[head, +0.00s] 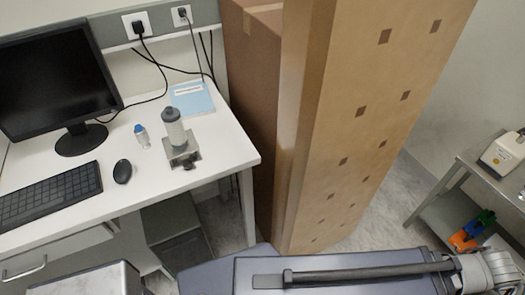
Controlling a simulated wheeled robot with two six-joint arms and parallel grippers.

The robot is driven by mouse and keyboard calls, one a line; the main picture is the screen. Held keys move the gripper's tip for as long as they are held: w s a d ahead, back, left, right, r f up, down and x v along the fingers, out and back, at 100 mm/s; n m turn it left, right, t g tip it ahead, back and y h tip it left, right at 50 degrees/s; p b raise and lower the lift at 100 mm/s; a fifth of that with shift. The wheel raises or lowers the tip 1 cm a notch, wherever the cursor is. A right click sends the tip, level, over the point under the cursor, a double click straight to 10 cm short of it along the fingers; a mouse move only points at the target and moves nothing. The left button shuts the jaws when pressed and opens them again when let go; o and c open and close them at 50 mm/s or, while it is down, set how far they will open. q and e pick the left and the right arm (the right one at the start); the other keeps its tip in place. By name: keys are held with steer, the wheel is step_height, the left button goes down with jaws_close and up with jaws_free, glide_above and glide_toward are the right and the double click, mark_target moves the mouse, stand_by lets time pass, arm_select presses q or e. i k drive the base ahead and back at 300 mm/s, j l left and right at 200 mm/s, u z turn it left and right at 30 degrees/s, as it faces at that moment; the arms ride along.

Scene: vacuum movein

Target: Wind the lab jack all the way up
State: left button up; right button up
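The lab jack (184,151) is a small metal stand on the white desk, near its right end. Its plate looks low, close to the desk top. A dark knob (189,166) shows on its near side. A grey-white cylinder with a dark cap (174,127) stands upright, apparently on the jack's plate. The jack's inner links are too small to make out. Neither of my grippers can be made out in the head view.
The white desk (215,150) also bears a monitor (55,80), keyboard (50,195), mouse (122,171), small blue-capped bottle (142,137) and blue booklet (193,99). A tall cardboard box (350,110) stands right of the desk. A metal cart (470,165) stands far right.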

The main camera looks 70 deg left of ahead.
mark_target(188, 165)
steer(key=i+l, duration=0.1)
steer(key=i, duration=0.75)
steer(key=i+u, duration=0.1)
steer(key=i, duration=0.7)
steer(key=i+u, duration=0.15)
steer(key=u, duration=0.15)
steer(key=i+l+u, duration=0.1)
steer(key=u, duration=3.9)
